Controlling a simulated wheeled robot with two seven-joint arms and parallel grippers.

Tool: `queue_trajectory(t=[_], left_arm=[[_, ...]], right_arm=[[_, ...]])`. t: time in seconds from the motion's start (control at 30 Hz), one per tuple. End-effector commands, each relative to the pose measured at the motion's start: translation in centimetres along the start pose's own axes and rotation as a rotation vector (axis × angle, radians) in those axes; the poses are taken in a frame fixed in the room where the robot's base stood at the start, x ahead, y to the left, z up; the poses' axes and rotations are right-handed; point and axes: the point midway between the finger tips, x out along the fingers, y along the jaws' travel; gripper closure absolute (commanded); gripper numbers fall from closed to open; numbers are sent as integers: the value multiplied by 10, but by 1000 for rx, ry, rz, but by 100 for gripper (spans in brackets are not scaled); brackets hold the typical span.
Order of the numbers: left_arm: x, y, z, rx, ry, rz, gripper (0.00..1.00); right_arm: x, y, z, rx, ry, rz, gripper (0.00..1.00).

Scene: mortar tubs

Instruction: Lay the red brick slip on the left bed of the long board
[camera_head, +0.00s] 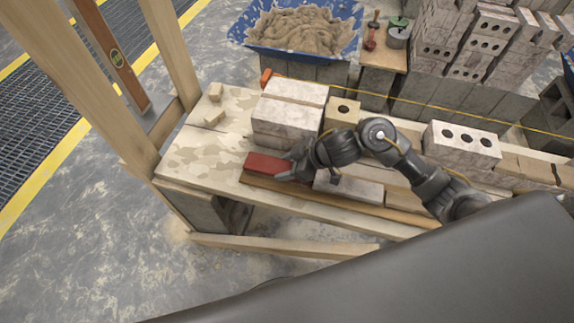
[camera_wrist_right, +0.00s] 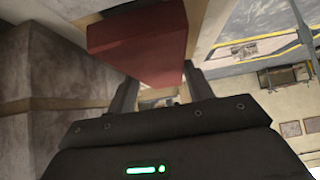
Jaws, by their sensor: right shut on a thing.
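The red brick slip (camera_head: 266,163) is over the left end of the long brown board (camera_head: 275,187), near the front of the bench. My right gripper (camera_head: 287,172) reaches in from the right and is shut on the slip's right end. In the right wrist view the slip (camera_wrist_right: 140,45) sticks out beyond the two fingers (camera_wrist_right: 160,92). The left bed under the slip is hidden, and I cannot tell whether the slip touches it. A grey slab (camera_head: 350,189) lies further right on the board, partly behind my arm. My left gripper is not in view.
Large pale blocks (camera_head: 288,118) stand just behind the slip. A holed tan brick (camera_head: 342,112) and a white three-hole block (camera_head: 462,145) are further right. Small wood scraps (camera_head: 214,92) lie at the bench's left. A blue mortar tub (camera_head: 297,28) stands behind. Wooden posts (camera_head: 172,50) rise at left.

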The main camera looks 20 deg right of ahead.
Motion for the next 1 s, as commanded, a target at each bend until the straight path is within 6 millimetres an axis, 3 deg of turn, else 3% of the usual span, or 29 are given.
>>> queue_trajectory(t=[0.07,0.1,0.27,0.67,0.8,1.0], left_arm=[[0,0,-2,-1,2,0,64],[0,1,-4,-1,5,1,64],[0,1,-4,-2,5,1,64],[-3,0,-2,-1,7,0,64],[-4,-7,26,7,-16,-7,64],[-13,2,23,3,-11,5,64]], right_arm=[[2,0,1,1,2,0,89],[2,0,2,1,0,0,47],[2,0,2,1,0,0,27],[-8,1,-1,-2,-1,1,27],[-34,1,-2,-3,-2,3,27],[-77,1,-1,-3,-2,4,27]])
